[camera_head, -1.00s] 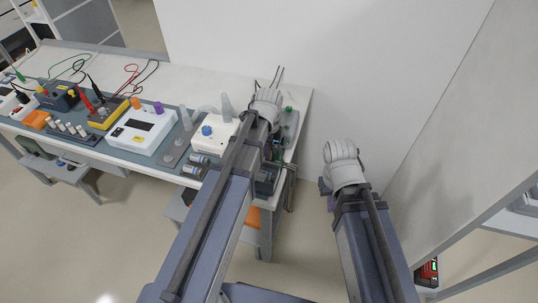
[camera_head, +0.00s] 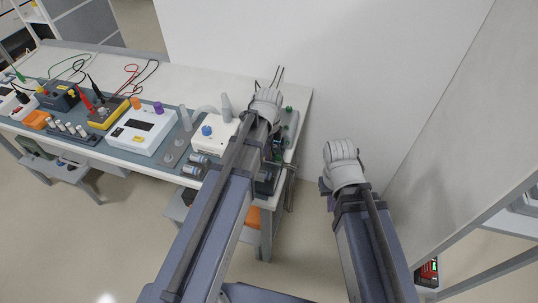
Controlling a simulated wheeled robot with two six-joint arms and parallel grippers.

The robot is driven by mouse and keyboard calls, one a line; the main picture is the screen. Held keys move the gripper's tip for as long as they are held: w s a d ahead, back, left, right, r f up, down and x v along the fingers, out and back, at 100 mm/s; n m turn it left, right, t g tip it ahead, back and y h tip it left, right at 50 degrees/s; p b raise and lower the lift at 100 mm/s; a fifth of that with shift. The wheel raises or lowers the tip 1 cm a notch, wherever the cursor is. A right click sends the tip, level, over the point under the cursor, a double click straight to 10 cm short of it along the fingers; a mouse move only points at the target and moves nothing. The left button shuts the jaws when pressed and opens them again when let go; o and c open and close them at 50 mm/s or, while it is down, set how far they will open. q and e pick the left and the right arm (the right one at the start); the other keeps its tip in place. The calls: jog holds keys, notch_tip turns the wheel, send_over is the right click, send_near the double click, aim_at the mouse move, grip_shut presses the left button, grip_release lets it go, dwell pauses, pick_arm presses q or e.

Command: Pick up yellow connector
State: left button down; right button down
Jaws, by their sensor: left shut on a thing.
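My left gripper (camera_head: 276,152) is over the right end of the bench, beside the white box with a blue knob (camera_head: 214,132). It is largely hidden behind my own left arm. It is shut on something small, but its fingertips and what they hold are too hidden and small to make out. I cannot pick out a yellow connector for certain. My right gripper (camera_head: 326,188) hangs off the bench to the right, in front of the white wall. Its fingers are mostly hidden behind its wrist, so I cannot see their opening.
The bench (camera_head: 220,80) carries a grey-blue mat with a white device (camera_head: 141,128), a yellow meter (camera_head: 108,113), several small cylinders and coiled leads (camera_head: 133,76). A grey cone (camera_head: 227,106) stands close to my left wrist. A white panel (camera_head: 465,130) rises at right.

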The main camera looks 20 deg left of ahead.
pick_arm(q)
jog(key=shift+r, duration=0.1)
pick_arm(e)
jog(key=shift+r, duration=0.15)
